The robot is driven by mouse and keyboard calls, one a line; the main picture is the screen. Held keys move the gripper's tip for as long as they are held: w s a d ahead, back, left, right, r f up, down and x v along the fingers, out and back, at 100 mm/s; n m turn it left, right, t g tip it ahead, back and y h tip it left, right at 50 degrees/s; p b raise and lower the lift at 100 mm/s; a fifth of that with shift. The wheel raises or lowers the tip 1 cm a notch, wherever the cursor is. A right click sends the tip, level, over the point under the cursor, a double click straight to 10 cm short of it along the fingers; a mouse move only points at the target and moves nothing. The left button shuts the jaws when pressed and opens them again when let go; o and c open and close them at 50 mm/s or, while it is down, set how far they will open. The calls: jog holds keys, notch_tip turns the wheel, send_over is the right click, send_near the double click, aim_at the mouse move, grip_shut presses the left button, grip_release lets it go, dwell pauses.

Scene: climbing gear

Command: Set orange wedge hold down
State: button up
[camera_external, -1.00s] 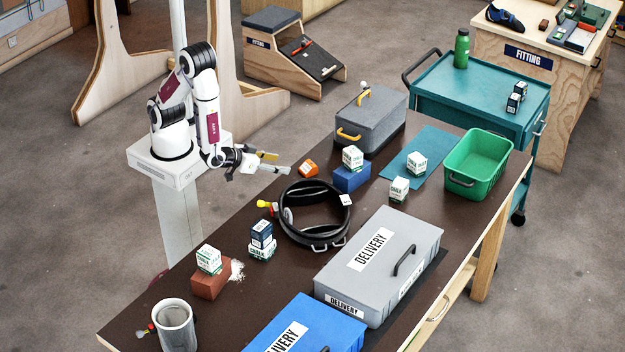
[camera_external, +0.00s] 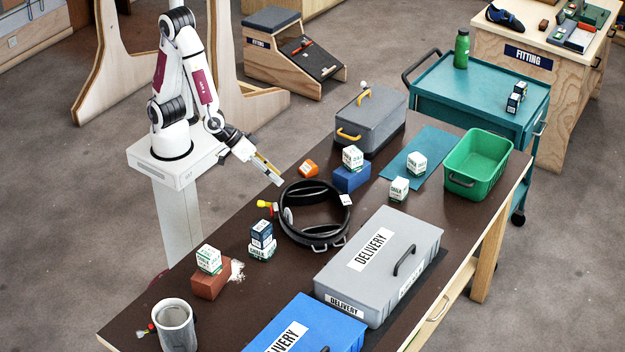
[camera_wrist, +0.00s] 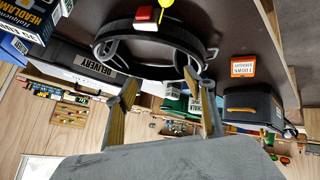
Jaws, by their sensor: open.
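The orange wedge hold (camera_external: 309,168) rests on the dark brown table, left of the blue block and behind the black ring-shaped harness. In the wrist view, an orange piece with a white label (camera_wrist: 243,66), which looks like the same hold, sits right of the harness. My gripper (camera_external: 277,178) is above the table's back left edge, tilted down and to the right, left of the hold and apart from it. In the wrist view, my gripper's two fingers (camera_wrist: 167,104) are spread with nothing held between them.
The black harness (camera_external: 290,229) is close in front of my gripper. A blue block (camera_external: 352,179) with a chalk box (camera_external: 352,157) and a grey case (camera_external: 371,122) stand beyond the hold. A grey delivery box (camera_external: 420,242) and green bin (camera_external: 478,165) occupy the right.

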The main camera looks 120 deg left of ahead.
jog(key=s+d+r+m+h, duration=0.6)
jog(key=d+r, duration=0.3)
jog(key=r, duration=0.3)
jog(key=s+a+r+m+g+y, duration=0.1)
jog(key=s+a+r+m, duration=0.1)
jog(key=s, duration=0.6)
jog(key=s+a+r+m+g+y, duration=0.1)
jog(key=s+a, duration=0.3)
jog(key=s, duration=0.5)
jog(key=shift+s+a+r+m+g, duration=0.25)
jog(key=shift+a+r+m+g, duration=0.05)
jog(key=shift+r+m, duration=0.5)
